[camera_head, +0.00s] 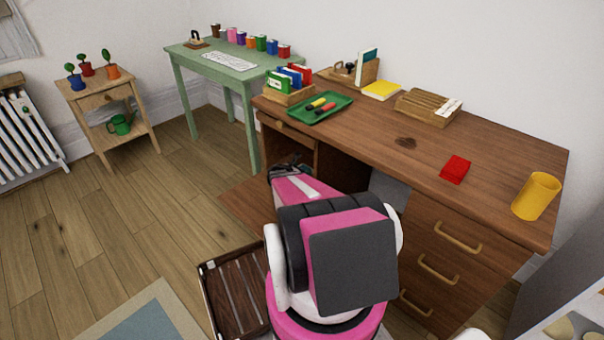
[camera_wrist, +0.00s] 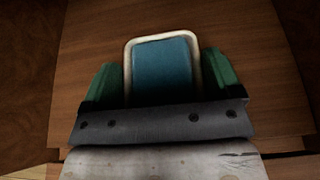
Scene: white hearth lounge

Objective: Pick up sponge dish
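The sponge dish (camera_wrist: 162,36), with a pale rim around a blue-teal sponge (camera_wrist: 163,68), shows in the wrist view on or just above a brown wooden surface. My gripper (camera_wrist: 163,60) has its two green fingers on either side of it, very close to its left and right edges. I cannot tell whether they press on it. The dish's near end is hidden behind my gripper's palm. In the head view my gripper (camera_head: 284,172) is low at the desk's open left compartment, and the dish cannot be made out there.
The brown desk (camera_head: 480,150) holds a green tray (camera_head: 330,115), a red item (camera_head: 455,169) and a yellow cup (camera_head: 536,196). Its drawers are closed on the right. A slatted wooden crate (camera_head: 238,290) stands on the floor beside my base. Open floor lies at left.

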